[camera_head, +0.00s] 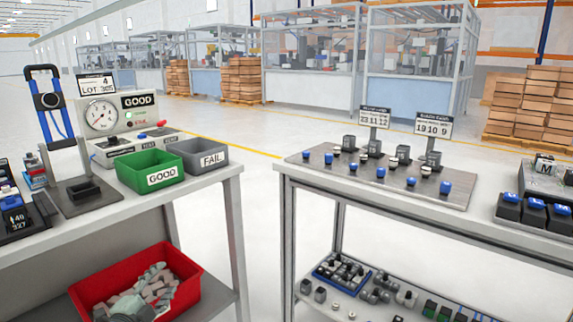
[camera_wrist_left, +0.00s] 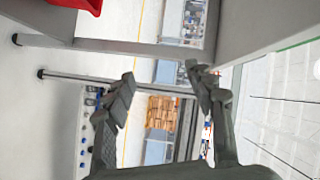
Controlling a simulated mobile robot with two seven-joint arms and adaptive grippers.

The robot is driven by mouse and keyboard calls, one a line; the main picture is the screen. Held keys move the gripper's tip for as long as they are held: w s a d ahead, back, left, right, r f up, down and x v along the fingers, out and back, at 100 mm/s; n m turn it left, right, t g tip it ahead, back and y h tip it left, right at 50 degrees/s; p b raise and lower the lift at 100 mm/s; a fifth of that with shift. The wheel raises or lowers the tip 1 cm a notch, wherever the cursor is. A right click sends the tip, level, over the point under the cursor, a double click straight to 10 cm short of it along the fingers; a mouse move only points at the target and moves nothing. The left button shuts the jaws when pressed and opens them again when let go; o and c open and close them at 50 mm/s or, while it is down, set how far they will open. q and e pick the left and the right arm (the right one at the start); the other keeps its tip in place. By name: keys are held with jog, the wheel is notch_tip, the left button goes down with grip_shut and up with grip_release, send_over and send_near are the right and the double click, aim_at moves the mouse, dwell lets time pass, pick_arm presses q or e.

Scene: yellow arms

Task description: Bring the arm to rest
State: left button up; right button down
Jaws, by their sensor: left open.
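My left gripper (camera_wrist_left: 162,92) shows in the left wrist view with its two dark grey fingers spread wide apart. Nothing is between the fingers; the floor and distant shelving show through the gap. The left arm itself is hardly visible. My right gripper and arm are in neither view.
The left bench (camera_head: 215,182) carries a green GOOD bin (camera_head: 150,171), a grey FAIL bin (camera_head: 198,155) and a dial gauge (camera_head: 102,115). A red bin (camera_head: 190,300) of grey parts sits on its lower shelf. The right bench (camera_head: 300,172) stands across a clear floor gap.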

pick_arm(q)
jog(key=s+f+n+g+y, duration=0.2)
jog(key=s+f+n+g, duration=0.15)
jog(key=s+f, duration=0.6)
jog(key=s+f+n+g+y, duration=0.25)
jog(key=s+f+n, duration=0.35)
jog(key=f, duration=0.6)
jog(key=s+d+f+n+g, duration=0.2)
jog(key=s+f, duration=0.4)
jog(key=s, duration=0.6)
jog(key=s+d+f+n+g, duration=0.1)
jog(key=s+f+g, duration=0.4)
jog(key=s, duration=0.7)
jog(key=shift+d+f+n+g+h, duration=0.3)
jog(key=shift+d+f+n+h, duration=0.15)
jog(key=shift+f+n, duration=0.2)
